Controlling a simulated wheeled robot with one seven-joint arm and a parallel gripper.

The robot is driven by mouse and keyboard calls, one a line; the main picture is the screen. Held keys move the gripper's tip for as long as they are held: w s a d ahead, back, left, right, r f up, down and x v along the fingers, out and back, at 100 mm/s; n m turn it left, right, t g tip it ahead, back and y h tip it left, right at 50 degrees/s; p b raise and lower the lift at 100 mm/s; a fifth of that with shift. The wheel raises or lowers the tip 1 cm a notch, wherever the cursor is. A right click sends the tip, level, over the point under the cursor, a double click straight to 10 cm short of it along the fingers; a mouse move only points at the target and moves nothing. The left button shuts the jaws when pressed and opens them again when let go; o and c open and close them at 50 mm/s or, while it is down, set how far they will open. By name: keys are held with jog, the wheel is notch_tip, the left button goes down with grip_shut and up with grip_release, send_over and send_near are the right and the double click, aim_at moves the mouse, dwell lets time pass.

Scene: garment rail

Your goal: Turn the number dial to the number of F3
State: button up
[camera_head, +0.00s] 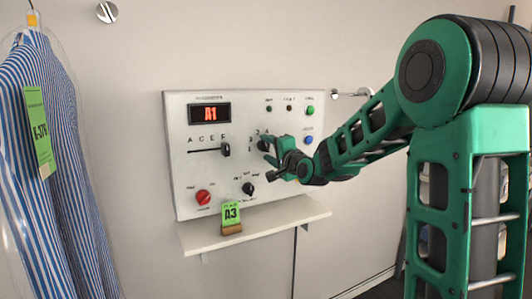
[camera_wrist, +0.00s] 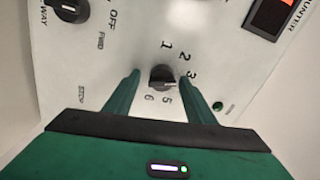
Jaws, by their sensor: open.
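The number dial (camera_head: 263,146) is a black knob on the white control panel (camera_head: 185,125). In the wrist view the dial (camera_wrist: 162,76) sits between my fingers, with 1, 2, 3, 5 and 6 readable around it. My gripper (camera_head: 276,150) is at the dial in the head view. In the wrist view my gripper (camera_wrist: 160,75) is open, one finger on each side of the dial; contact is unclear. The red display (camera_head: 209,113) reads A1. A green card (camera_head: 231,212) appears to read A3.
A letter slider (camera_head: 225,150) has its handle at the right end of its slot. Below are a black mode knob (camera_head: 247,189) and a red stop button (camera_head: 203,197). A shelf (camera_head: 270,222) juts out underneath. A striped shirt (camera_head: 55,170) hangs at left.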

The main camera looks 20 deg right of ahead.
jog(key=s, duration=1)
jog(key=shift+s+d, duration=0.3)
jog(key=shift+d, duration=0.15)
jog(key=s+d+f+n+g+h, duration=0.1)
jog(key=s+d+f+n+g, duration=0.3)
jog(key=s+f, duration=0.5)
jog(key=s+d+f+n+g+h, duration=0.1)
jog(key=s+d+f+n+g, duration=0.1)
jog(key=s+f+g, duration=0.55)
jog(key=s+f+n+g, duration=0.1)
jog(key=s+f+g, duration=0.1)
jog(key=s, duration=1)
jog(key=s+f+n+g+y, duration=0.1)
jog(key=s+g, duration=0.3)
jog(key=s, duration=0.8)
jog(key=shift+f+n+g, duration=0.3)
jog(key=shift+f+g, duration=0.05)
jog(key=shift+f, duration=0.55)
